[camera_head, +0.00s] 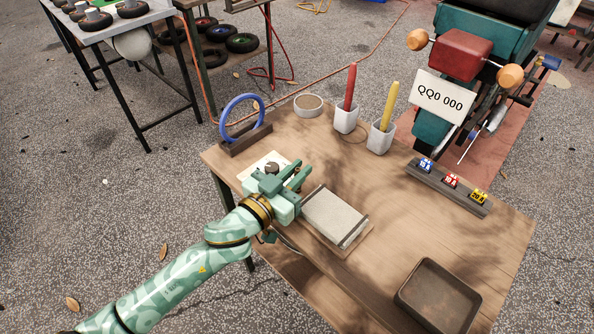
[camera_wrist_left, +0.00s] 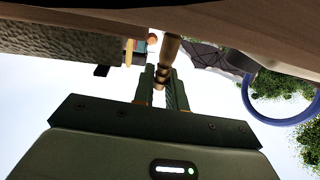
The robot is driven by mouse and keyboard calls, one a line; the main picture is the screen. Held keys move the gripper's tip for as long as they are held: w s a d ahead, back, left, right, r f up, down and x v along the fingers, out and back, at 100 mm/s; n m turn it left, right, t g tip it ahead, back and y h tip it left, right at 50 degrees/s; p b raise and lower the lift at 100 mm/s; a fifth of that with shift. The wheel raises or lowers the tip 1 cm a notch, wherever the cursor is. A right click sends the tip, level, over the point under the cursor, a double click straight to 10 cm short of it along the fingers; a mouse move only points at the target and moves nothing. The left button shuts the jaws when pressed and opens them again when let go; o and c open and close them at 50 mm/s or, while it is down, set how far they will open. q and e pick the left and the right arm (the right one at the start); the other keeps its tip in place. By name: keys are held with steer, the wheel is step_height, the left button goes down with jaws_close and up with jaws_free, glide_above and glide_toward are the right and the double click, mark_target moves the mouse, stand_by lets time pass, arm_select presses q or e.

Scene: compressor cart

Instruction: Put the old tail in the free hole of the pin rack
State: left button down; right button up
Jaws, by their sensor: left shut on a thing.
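My left gripper (camera_head: 294,177) is over the near left part of the workbench, between the pale card and the grey slab. In the left wrist view its fingers (camera_wrist_left: 162,90) are shut on a brownish, ridged, turned piece, which looks like the old tail (camera_wrist_left: 164,72). Its upper end in that view reaches toward the bench; whether it touches is unclear. The held piece cannot be made out in the head view. A long dark rack (camera_head: 448,187) with blue, red and yellow tags, probably the pin rack, lies at the bench's right; I cannot make out its holes. My right gripper is out of view.
A grey slab (camera_head: 334,215) on a wooden base lies right beside the gripper. A pale card (camera_head: 252,184) with a dark round part, a blue ring (camera_head: 224,122) on a stand, two white holders with red and yellow sticks (camera_head: 389,105), and a brown tray (camera_head: 437,295) are around it.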

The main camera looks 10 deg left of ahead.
arm_select(q)
steer(key=c, duration=1.4)
jaws_free()
steer(key=shift+f, duration=0.1)
steer(key=shift+c, duration=0.2)
steer(key=shift+s+a+r, duration=0.15)
steer(key=shift+s+r, duration=0.05)
steer(key=p+v, duration=0.2)
steer(key=v, duration=0.9)
steer(key=shift+s+p, duration=0.25)
steer(key=shift+p, duration=0.05)
